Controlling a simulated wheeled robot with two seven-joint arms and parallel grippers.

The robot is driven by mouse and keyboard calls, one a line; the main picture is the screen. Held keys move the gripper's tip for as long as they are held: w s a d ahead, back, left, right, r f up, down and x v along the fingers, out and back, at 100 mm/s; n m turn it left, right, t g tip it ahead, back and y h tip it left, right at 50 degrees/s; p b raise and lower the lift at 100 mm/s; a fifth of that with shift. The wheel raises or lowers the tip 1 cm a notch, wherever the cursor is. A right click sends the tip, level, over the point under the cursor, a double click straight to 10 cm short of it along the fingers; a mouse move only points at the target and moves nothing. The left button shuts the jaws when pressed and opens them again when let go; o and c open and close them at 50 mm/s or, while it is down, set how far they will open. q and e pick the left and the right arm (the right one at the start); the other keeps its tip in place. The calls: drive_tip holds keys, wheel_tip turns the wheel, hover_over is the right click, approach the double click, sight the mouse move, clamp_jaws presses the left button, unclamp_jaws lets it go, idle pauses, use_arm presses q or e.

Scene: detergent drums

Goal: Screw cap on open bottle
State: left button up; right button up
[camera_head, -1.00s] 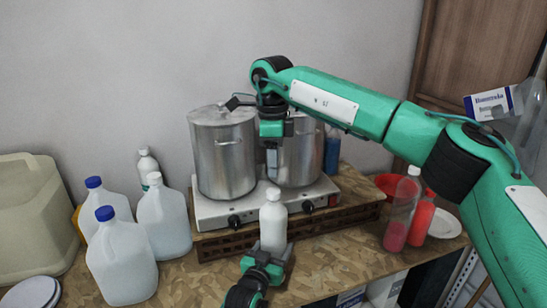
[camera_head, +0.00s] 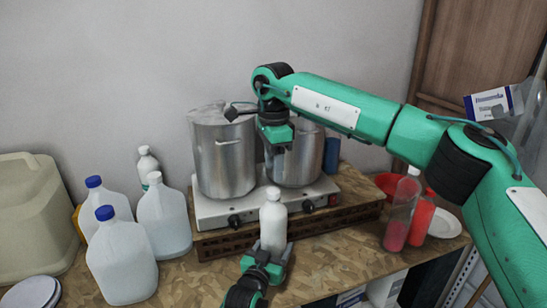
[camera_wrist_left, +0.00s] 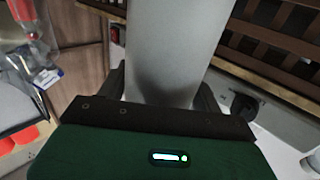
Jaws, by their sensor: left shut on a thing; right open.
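A white bottle (camera_head: 273,228) stands upright near the front of the wooden counter, in front of the hot plate. My left gripper (camera_head: 266,258) is shut around its lower body. In the left wrist view the pale bottle (camera_wrist_left: 172,50) rises between the dark fingers. The bottle's top (camera_head: 273,193) is white; I cannot tell whether that is a cap or a bare neck. My right gripper (camera_head: 278,150) is open, pointing down in front of the pots, above the bottle top and apart from it. No loose cap is discernible.
Two steel pots (camera_head: 222,155) stand on a hot plate (camera_head: 212,212) just behind the bottle. Several white jugs (camera_head: 122,262) are at left. A clear bottle with red liquid (camera_head: 400,215), a red bottle (camera_head: 423,215) and a plate (camera_head: 446,224) are at right. Bare counter (camera_head: 335,262) lies right of the bottle.

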sight(274, 190)
drive_tip(key=shift+f, duration=3.15)
drive_tip(key=c, duration=1)
drive_tip(key=m, duration=0.4)
drive_tip(key=shift+m, duration=0.3)
drive_tip(key=shift+c, duration=0.2)
drive_tip(key=m, duration=1)
drive_tip(key=o, duration=1.1)
drive_tip(key=shift+r, duration=0.1)
